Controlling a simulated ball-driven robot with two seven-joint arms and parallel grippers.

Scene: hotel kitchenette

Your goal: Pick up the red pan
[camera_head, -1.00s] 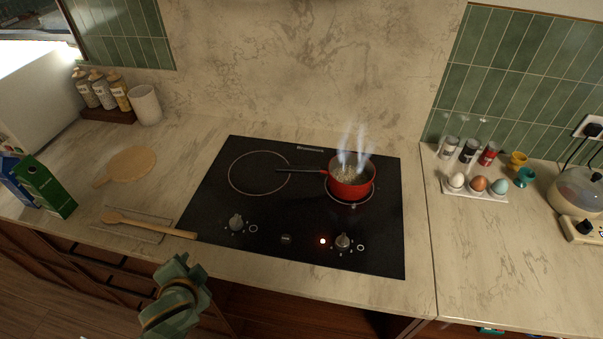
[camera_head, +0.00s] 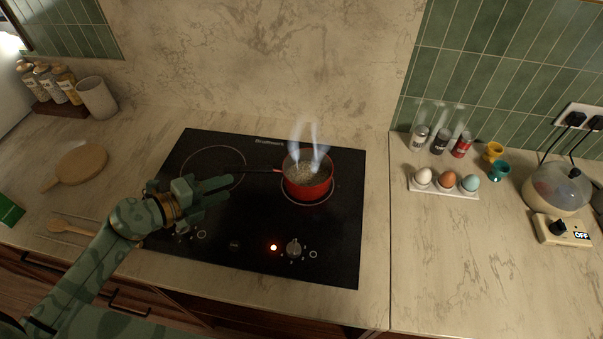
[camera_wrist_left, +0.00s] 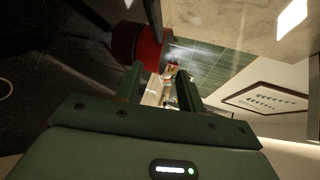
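The red pan (camera_head: 307,188) sits on the right burner of the black cooktop (camera_head: 335,240), with steam or smoke rising from it. Its contents look pale and bubbly. Its dark handle (camera_head: 262,170) points left. My left gripper (camera_head: 226,190) is over the cooktop, left of the pan and just in front of the handle in the picture. It is open and empty, and does not appear to touch the handle. In the left wrist view the pan's red side (camera_wrist_left: 138,47) shows just beyond the two spread fingers (camera_wrist_left: 158,88). My right gripper is not in view.
A wooden spoon (camera_head: 65,228) and round board (camera_head: 82,163) lie left. An egg tray (camera_head: 440,190), spice jars and an egg cooker (camera_head: 557,190) stand right. The counter right of the cooktop is partly clear.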

